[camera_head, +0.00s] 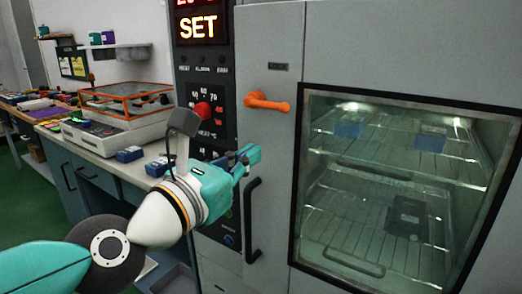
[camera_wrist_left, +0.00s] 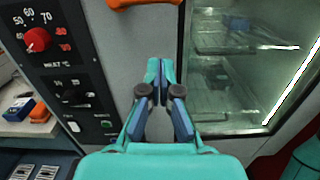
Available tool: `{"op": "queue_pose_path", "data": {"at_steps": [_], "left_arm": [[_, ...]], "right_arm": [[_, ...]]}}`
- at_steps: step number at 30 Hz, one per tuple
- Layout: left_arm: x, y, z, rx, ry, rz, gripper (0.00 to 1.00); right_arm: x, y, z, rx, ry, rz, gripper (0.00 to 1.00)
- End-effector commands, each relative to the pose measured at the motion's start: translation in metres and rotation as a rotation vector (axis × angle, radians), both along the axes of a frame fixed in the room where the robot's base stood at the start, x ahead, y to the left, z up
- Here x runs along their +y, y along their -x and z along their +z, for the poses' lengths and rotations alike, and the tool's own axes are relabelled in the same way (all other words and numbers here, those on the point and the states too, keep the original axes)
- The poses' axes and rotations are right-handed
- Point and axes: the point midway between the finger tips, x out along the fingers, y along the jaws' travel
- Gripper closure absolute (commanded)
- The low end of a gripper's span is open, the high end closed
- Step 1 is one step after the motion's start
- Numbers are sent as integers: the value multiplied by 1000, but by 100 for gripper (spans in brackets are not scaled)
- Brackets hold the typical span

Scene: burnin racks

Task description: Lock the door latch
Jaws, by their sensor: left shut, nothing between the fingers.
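The orange door latch (camera_head: 266,101) is a lever on the grey oven door (camera_head: 272,40). Its handle lies roughly horizontal, pointing right toward the window, under a small dark label (camera_head: 278,67). In the left wrist view the latch (camera_wrist_left: 145,3) is cut off by the top edge. My left gripper (camera_head: 250,155) is teal, shut and empty, below the latch and apart from it. In the left wrist view its fingertips (camera_wrist_left: 159,68) are together in front of the door. My right gripper is not in view.
A black vertical door handle (camera_head: 252,220) stands below my left gripper. The control panel with a red knob (camera_head: 202,110) is left of the door. The glass window (camera_head: 400,180) shows lit racks. A bench (camera_head: 100,140) with a orange-framed device stands at left.

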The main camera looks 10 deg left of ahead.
Motion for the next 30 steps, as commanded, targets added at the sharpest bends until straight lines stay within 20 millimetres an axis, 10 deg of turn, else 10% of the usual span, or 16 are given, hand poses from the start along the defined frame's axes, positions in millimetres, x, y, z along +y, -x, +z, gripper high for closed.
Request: {"op": "queue_pose_path", "data": {"at_steps": [12,26,30], "left_arm": [[23,51,-2,2,0,-1,100],[29,49,-6,10,-2,15,100],[34,22,-40,87,-33,50,100]], "right_arm": [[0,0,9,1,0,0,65],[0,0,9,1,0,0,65],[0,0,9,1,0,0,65]]}}
